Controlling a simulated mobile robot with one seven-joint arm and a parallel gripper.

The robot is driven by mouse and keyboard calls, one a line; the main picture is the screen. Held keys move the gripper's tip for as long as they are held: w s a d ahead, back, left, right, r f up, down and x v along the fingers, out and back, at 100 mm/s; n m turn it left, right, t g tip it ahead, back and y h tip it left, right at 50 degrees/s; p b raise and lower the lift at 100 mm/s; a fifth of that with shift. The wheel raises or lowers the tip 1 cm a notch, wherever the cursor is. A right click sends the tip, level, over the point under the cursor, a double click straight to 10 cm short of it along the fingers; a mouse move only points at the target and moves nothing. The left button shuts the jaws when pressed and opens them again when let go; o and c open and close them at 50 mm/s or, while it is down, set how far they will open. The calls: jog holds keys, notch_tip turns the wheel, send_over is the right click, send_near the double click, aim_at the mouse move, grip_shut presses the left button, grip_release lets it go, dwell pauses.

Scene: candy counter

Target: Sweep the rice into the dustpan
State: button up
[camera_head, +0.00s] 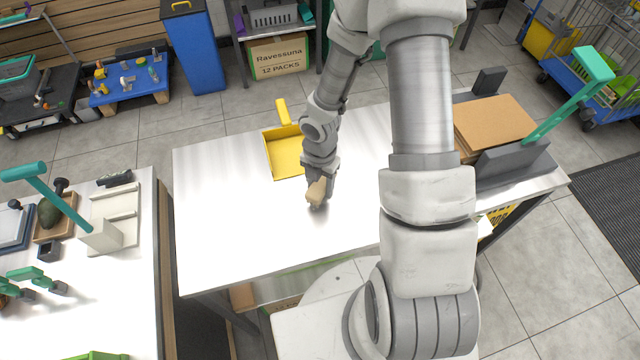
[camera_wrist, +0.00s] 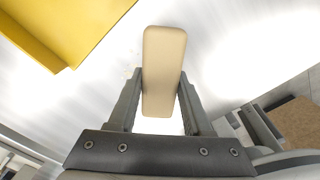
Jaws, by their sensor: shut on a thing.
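A yellow dustpan (camera_head: 284,158) lies on the shiny white table (camera_head: 225,225), with its handle pointing away. It also shows at the upper left of the wrist view (camera_wrist: 62,28). My gripper (camera_head: 318,201) is low over the table, just to the right of and nearer than the dustpan. It is shut on a beige block-shaped brush (camera_wrist: 163,72), which sits between both fingers in the wrist view. Any bristles are hidden under it. Faint pale specks, perhaps rice (camera_wrist: 130,72), show on the table left of the brush. In the head view I cannot make out the rice.
A cardboard-topped stack (camera_head: 494,124) with dark grey holders and a teal-handled tool (camera_head: 560,105) stands at the table's right end. A second table (camera_head: 120,285) with tools is at the left, across a gap. The table's left front is clear.

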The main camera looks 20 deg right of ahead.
jog(key=shift+f+b, duration=0.55)
jog(key=shift+f, duration=0.15)
jog(key=shift+f, duration=0.35)
dwell(1.1)
